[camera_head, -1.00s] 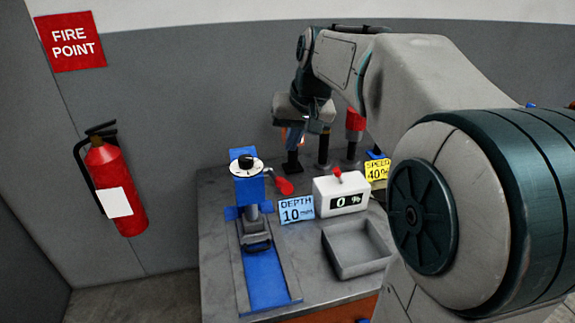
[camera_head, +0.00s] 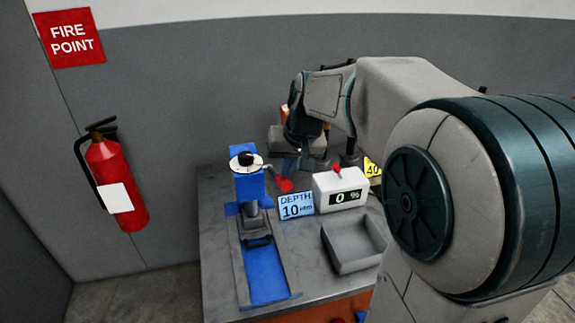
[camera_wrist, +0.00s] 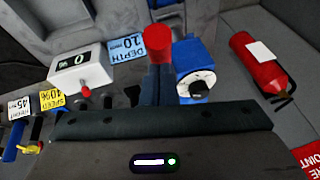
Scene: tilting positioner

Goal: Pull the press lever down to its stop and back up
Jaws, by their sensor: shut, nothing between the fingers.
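The blue press (camera_head: 249,187) stands on the bench with a round white dial and a black knob on top. It also shows in the wrist view (camera_wrist: 187,55). Its lever ends in a red grip (camera_head: 285,185), out to the right of the press. In the wrist view the red grip (camera_wrist: 158,38) appears just beyond my fingertips. My gripper (camera_head: 290,165) is shut and empty, pointing down just above the red grip; its fingers also show in the wrist view (camera_wrist: 155,62). I cannot tell whether it touches the grip. Most of the lever arm is hidden.
A white box (camera_head: 325,203) reads 0 % and has a red-tipped toggle. A blue DEPTH 10 mm sign (camera_head: 296,206) stands beside it. A grey tray (camera_head: 341,262) sits in front. A fire extinguisher (camera_head: 112,170) hangs on the wall at left.

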